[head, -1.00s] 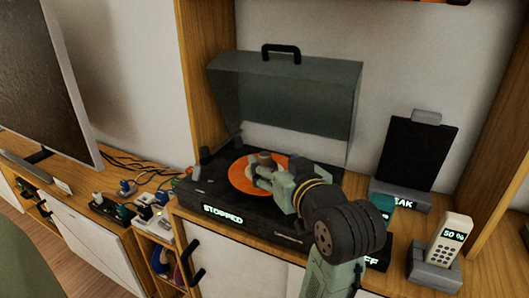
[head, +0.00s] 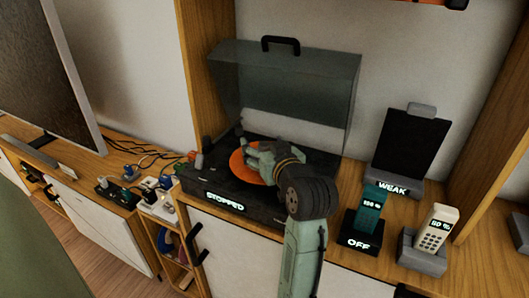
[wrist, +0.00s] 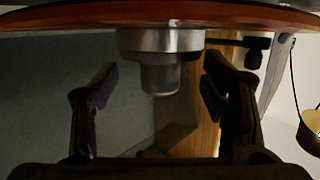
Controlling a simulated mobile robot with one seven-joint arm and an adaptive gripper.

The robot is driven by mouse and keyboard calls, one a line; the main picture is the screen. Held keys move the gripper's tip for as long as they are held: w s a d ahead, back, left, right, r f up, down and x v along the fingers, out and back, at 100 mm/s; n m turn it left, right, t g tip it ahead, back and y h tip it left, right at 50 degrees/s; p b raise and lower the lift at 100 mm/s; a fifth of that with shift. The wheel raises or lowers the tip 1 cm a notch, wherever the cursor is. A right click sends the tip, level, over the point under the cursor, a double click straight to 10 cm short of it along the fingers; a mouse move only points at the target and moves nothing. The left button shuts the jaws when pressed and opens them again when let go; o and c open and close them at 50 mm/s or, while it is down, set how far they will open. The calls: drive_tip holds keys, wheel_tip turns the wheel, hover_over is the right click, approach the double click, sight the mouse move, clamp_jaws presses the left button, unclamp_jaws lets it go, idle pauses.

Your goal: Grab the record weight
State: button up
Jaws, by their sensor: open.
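The record weight (wrist: 161,62) is a silver stepped cylinder, wide at the record and narrower at its free end. In the wrist view it stands on the orange record (wrist: 60,18), which appears along the top edge. My gripper (wrist: 160,85) is open, with one finger on each side of the weight and a visible gap on both sides. In the head view my gripper (head: 256,152) is low over the orange record (head: 240,168) on the black turntable (head: 208,183). The weight is hidden behind my gripper there.
The turntable's tinted lid (head: 285,85) stands raised behind. A "STOPPED" display (head: 225,201) is on its front. To the right are a teal handset (head: 372,203) on an "OFF" base, a white handset (head: 437,230) and a black panel (head: 408,150). Cables and plugs (head: 135,175) lie left.

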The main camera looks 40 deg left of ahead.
drive_tip(key=c, duration=1)
drive_tip(key=shift+d+f, duration=0.1)
drive_tip(key=shift+f, duration=0.05)
clamp_jaws()
